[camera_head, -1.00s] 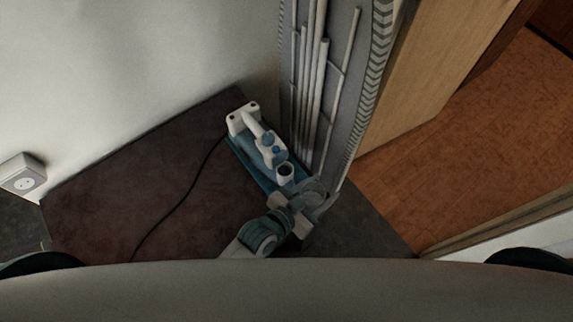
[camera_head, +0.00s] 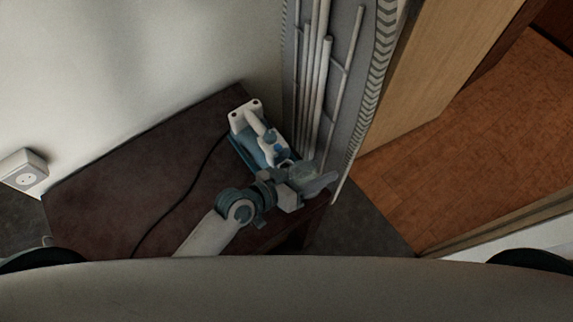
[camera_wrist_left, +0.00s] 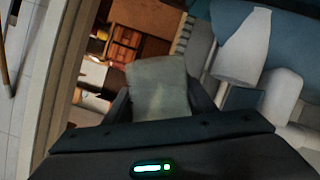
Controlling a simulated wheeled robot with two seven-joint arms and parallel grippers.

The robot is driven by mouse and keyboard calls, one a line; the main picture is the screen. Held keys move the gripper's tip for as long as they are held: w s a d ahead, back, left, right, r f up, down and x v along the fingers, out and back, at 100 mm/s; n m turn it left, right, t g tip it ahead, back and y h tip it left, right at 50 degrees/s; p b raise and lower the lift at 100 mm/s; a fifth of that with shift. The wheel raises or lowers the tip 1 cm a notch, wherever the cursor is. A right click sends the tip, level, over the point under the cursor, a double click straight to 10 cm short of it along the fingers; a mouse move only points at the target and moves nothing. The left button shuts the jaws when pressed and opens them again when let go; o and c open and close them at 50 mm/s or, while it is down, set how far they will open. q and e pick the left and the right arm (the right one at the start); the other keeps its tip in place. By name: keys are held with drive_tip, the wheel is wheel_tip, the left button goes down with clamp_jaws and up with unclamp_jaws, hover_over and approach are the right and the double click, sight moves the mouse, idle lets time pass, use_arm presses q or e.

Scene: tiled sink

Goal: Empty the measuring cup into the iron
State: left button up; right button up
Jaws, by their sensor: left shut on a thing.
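The blue and white iron (camera_head: 258,128) sits on the dark brown table against the grey panel in the head view. Part of its white and blue body (camera_wrist_left: 245,48) fills the upper right of the left wrist view. My left gripper (camera_head: 303,186) is shut on the clear measuring cup (camera_head: 302,171), just past the iron's near end. The cup (camera_wrist_left: 158,85) shows pale between the two dark fingers in the wrist view. In the head view the cup overlaps the iron's near end. Its contents and exact tilt are hard to tell. My right gripper is out of view.
The brown table top (camera_head: 110,190) is clear on the left, except for a black cord (camera_head: 180,200) running from the iron. A grey panel with pale rods (camera_head: 325,90) stands close behind the gripper. A wall socket (camera_head: 24,172) is at far left.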

sight(310, 164)
use_arm(q)
drive_tip(key=shift+w+a+r, duration=0.15)
drive_tip(key=shift+w+r, duration=0.05)
drive_tip(key=shift+r, duration=0.1)
drive_tip(key=shift+w+a+n+b, duration=0.15)
drive_tip(key=shift+n+b, duration=0.25)
drive_tip(key=shift+b, duration=0.05)
drive_tip(key=shift+w+a+r+n+g+h+b, duration=0.3)
drive_tip(key=shift+r+n+h+b, duration=0.1)
drive_tip(key=shift+h, duration=0.1)
drive_tip(key=shift+r+n+h, duration=0.3)
drive_tip(key=shift+r+n, duration=0.1)
drive_tip(key=shift+n, duration=0.2)
drive_tip(key=shift+r+n+g+h+b, duration=0.35)
drive_tip(key=shift+r+n+g, duration=0.1)
drive_tip(key=shift+n, duration=0.15)
drive_tip(key=shift+f, duration=0.25)
drive_tip(key=shift+n+b, duration=0.4)
drive_tip(key=shift+f+n+h+b, duration=0.2)
drive_tip(key=shift+n+h+b, duration=0.1)
drive_tip(key=shift+h, duration=0.05)
